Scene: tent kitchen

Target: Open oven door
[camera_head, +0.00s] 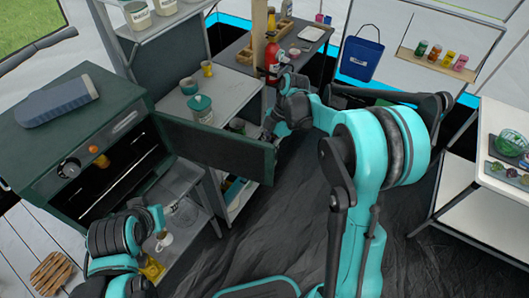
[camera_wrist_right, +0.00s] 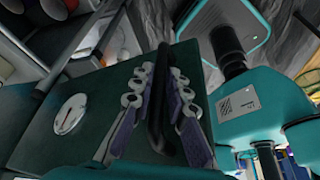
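The dark green oven (camera_head: 85,135) stands at the left in the head view. Its door (camera_head: 215,148) is swung out wide to the right, and the racks inside show. My right gripper (camera_head: 273,133) is at the door's free edge. In the right wrist view, my right gripper's fingers (camera_wrist_right: 160,95) lie either side of the black door handle (camera_wrist_right: 157,115). Whether they press on it I cannot tell. The door's green face with a round white dial (camera_wrist_right: 70,113) shows behind them. My left arm is low in front of the oven; its fingers are not clear.
A grey-blue case (camera_head: 58,102) lies on the oven. A metal counter with a teal-lidded pot (camera_head: 200,108) stands behind the door. A red extinguisher (camera_head: 272,57) is beyond. A white cart (camera_head: 500,180) stands at the right. Open dark floor lies front centre.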

